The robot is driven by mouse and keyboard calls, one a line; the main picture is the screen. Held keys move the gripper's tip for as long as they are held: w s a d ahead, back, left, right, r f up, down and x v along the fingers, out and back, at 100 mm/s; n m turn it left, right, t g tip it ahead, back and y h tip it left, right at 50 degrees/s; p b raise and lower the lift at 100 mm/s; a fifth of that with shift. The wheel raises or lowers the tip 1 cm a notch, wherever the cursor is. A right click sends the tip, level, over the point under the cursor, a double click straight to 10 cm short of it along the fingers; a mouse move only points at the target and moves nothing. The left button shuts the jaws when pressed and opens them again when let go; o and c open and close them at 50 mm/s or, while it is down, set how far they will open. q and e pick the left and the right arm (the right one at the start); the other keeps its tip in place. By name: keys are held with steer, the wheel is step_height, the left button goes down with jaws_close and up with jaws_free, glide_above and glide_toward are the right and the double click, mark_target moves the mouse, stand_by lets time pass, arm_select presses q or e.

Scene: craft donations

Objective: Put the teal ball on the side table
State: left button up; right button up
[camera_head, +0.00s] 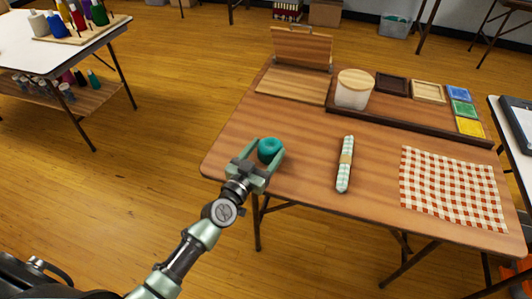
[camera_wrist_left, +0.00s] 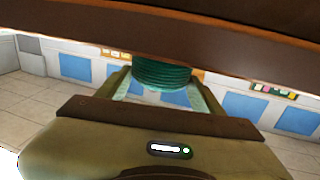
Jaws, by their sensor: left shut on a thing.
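The teal ball (camera_head: 270,150) is at the near-left edge of the brown wooden table (camera_head: 305,130). My left gripper (camera_head: 265,154) is shut on it, with one finger on each side. In the left wrist view the ball (camera_wrist_left: 163,74) shows ridges like wound yarn between the fingers, and a dark brown band covers part of it. I cannot tell whether the ball touches the tabletop. Which table is the side table is not clear from the pictures. My right gripper is not in view.
A patterned roll (camera_head: 345,165) and a red checked cloth (camera_head: 452,188) lie right of the ball. A lidded jar (camera_head: 353,88), wooden stand (camera_head: 302,47) and tray (camera_head: 400,118) stand behind. A white-topped table (camera_head: 30,58) with bottles is at far left; another table edge (camera_head: 512,150) is at right.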

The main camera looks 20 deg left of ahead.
arm_select(q)
steer(key=o, duration=0.9)
steer(key=shift+f, duration=0.1)
steer(key=o, duration=0.5)
steer(key=shift+c, duration=0.2)
steer(key=shift+s, duration=0.2)
steer(key=v, duration=1.1)
steer(key=shift+s+r+p, duration=0.2)
steer(key=shift+s+p, duration=0.1)
steer(key=shift+p, duration=0.05)
steer(key=shift+a, duration=0.15)
